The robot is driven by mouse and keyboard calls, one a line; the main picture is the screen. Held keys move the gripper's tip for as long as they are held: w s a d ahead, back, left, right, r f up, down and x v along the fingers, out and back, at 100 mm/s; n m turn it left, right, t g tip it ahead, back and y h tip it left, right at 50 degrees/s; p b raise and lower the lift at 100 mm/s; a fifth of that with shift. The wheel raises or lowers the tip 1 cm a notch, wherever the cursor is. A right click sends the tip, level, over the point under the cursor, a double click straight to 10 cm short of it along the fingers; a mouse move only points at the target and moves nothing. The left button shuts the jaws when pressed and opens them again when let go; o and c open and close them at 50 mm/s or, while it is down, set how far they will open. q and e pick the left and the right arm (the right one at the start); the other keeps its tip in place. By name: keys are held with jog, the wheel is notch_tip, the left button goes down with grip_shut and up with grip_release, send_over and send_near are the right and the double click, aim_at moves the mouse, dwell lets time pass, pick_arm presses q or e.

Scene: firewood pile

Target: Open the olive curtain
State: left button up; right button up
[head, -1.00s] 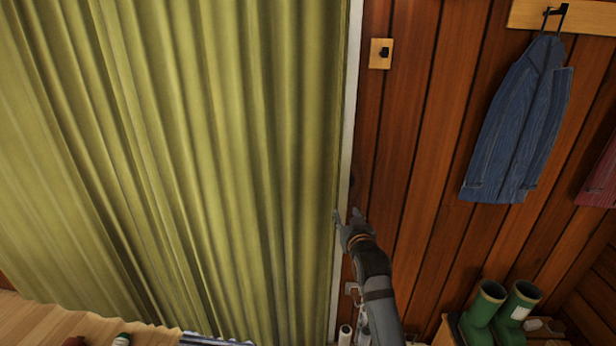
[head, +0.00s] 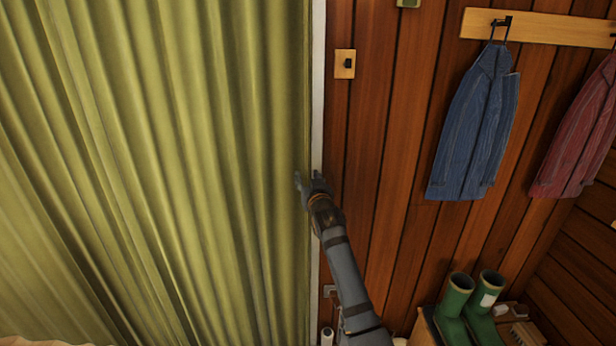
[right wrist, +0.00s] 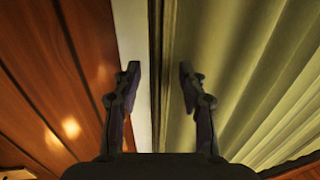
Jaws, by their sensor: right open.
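The olive curtain (head: 150,170) hangs in folds across the left half of the head view. Its right edge runs along a white frame strip (head: 318,90). My right gripper (head: 307,177) is open at that edge. In the right wrist view the curtain (right wrist: 250,75) fills the right side, and its edge (right wrist: 168,80) runs between the two open fingers of my right gripper (right wrist: 160,75). The white strip (right wrist: 138,35) also shows between them. I cannot tell whether the fingers touch the cloth. My left gripper is out of view.
A wooden plank wall (head: 385,150) is right of the curtain, with a switch plate (head: 344,64). A blue garment (head: 472,130) and a red one (head: 575,135) hang from a hook rail (head: 545,27). Green boots (head: 470,305) stand at the lower right.

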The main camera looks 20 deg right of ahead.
jog(key=shift+w, duration=0.15)
jog(key=shift+c, duration=0.5)
grip_shut()
